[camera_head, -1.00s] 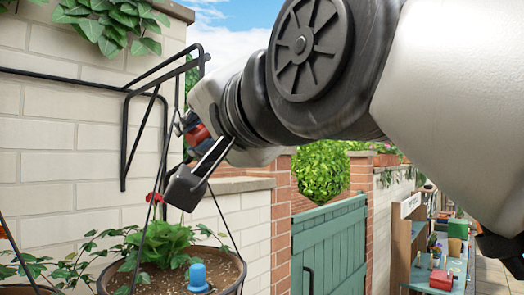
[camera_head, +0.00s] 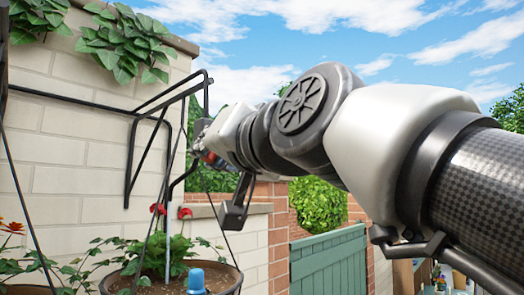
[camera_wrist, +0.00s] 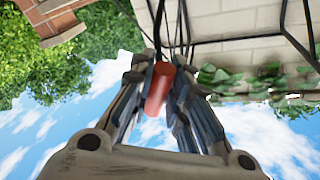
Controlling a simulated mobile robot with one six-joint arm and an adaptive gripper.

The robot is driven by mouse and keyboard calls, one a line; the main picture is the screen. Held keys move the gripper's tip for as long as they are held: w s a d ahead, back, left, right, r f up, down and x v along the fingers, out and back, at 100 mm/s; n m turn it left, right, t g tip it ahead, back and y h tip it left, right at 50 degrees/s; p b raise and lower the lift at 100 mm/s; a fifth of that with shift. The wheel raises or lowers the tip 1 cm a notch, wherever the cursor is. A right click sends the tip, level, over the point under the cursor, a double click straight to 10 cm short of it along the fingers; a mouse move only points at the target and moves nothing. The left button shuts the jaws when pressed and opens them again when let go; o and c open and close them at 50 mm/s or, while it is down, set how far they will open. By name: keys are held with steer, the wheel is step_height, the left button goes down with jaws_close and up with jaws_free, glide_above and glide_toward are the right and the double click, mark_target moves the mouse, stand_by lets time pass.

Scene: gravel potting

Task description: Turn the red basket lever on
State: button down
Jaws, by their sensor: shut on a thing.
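The red lever (camera_wrist: 157,92) is a short red cylinder between the fingers of my gripper (camera_wrist: 160,72) in the wrist view. My gripper is shut on it. In the head view the lever shows as a small red patch (camera_head: 208,157) beside the black wall bracket (camera_head: 166,106), partly hidden by my wrist. My gripper (camera_head: 199,143) is there too, with its fingers mostly hidden. The hanging basket (camera_head: 232,283) with green leaves hangs below on thin dark cords. The lever's exact angle cannot be told.
A blue-topped object (camera_head: 196,278) stands in the basket's soil. A pale block wall (camera_head: 75,130) with trailing ivy (camera_head: 128,47) is at left. A green gate (camera_head: 330,262) stands behind at right. Open sky lies above my arm.

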stand_by(0.3)
steer(key=c, duration=1.5)
jaws_free()
steer(key=v, duration=1.2)
steer(key=shift+r, duration=0.1)
steer(key=shift+c, duration=0.3)
